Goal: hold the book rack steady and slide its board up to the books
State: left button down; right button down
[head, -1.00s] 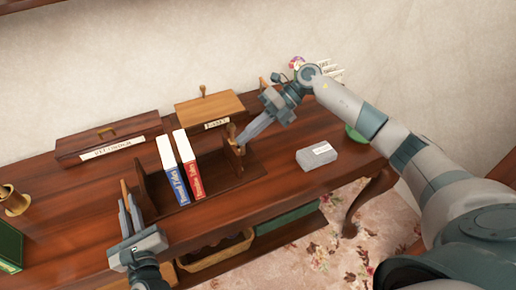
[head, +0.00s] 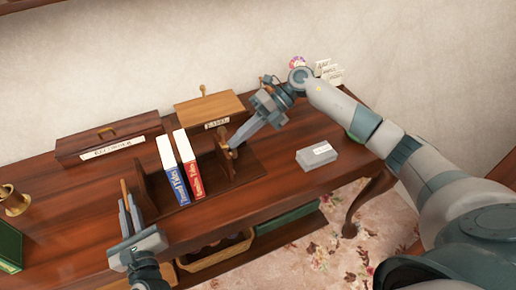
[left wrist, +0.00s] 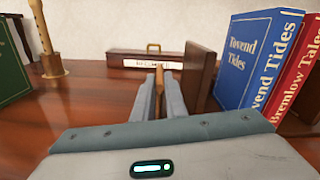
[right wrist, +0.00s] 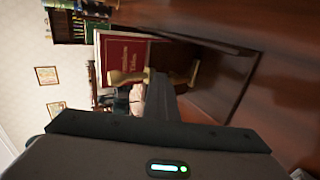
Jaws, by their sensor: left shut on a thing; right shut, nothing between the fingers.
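The dark wooden book rack (head: 242,175) stands on the desk, with a blue book (head: 175,172) and a red book (head: 188,163) upright in it. The books also show in the left wrist view at right. My left gripper (head: 125,205) is shut on a thin wooden piece (left wrist: 157,78) beside the rack's left end panel (left wrist: 199,75). My right gripper (head: 234,146) is shut and empty, its fingertips at the right side of the sliding board (head: 224,162), by its light wooden knob. A small gap shows between board and red book. Contact at the fingertips is hard to tell.
Behind the rack are a labelled dark box (head: 108,139) and a lighter lidded box (head: 208,108). A grey box (head: 317,157) lies right of the rack. A basket (head: 215,257) sits below the desk top.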

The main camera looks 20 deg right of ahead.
aim_at(223, 145)
jog(key=shift+a, duration=0.25)
jog(key=shift+s+a, duration=0.1)
jog(key=shift+a, duration=1.9)
jog(key=shift+s+a, duration=0.1)
jog(key=shift+a, duration=1.95)
jog(key=shift+s+a, duration=0.1)
jog(key=shift+a, duration=1.9)
